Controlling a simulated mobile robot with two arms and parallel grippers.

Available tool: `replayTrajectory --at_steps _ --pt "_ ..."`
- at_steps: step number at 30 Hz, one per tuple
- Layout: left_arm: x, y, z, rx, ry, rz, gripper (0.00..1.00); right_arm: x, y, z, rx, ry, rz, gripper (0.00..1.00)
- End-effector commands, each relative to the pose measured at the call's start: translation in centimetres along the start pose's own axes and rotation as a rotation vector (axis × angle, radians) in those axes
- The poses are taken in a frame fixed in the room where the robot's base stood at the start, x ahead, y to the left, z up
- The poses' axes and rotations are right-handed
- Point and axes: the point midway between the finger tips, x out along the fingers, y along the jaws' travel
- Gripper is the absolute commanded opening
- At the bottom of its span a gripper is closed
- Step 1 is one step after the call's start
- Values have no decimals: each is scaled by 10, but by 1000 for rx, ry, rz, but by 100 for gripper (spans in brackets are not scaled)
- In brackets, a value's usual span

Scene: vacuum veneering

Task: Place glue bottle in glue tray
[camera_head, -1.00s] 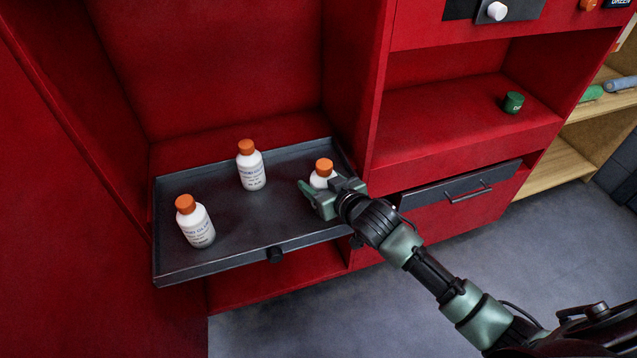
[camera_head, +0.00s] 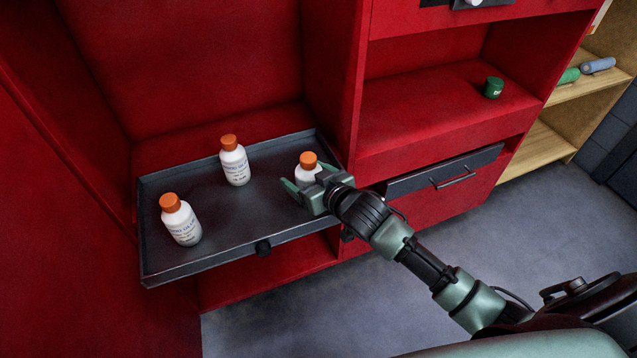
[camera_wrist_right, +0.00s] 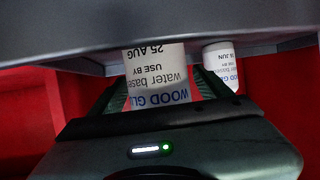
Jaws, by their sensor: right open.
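The dark grey glue tray (camera_head: 215,247) sticks out from the red cabinet. Three white glue bottles with orange caps stand upright in it: one at the left (camera_head: 182,222), one at the back middle (camera_head: 235,166) and one at the right (camera_head: 307,170). My right gripper (camera_head: 302,188) is open at the right bottle, low at the tray's right part. Another bottle (camera_wrist_right: 221,66) shows behind the right finger. My left gripper is not in view.
The tray has a raised rim and a black knob (camera_head: 263,248) at its front. A red shelf to the right holds a green jar (camera_head: 493,87), above a drawer with a dark front (camera_head: 446,170). Grey floor (camera_head: 480,240) lies open in front.

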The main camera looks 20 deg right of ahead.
Motion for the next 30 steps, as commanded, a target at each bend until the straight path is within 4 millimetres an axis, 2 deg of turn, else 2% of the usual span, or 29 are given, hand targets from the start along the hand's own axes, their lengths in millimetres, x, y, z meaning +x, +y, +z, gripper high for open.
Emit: replayTrajectory --at_steps 9,15,20,30 --pt "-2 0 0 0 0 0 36 -69 0 1 -1 -2 0 79" --pt "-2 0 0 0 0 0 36 -98 0 1 0 -1 0 79" --pt "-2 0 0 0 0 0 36 -107 0 0 -1 0 1 79" --pt "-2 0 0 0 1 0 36 -108 0 0 0 0 1 79"
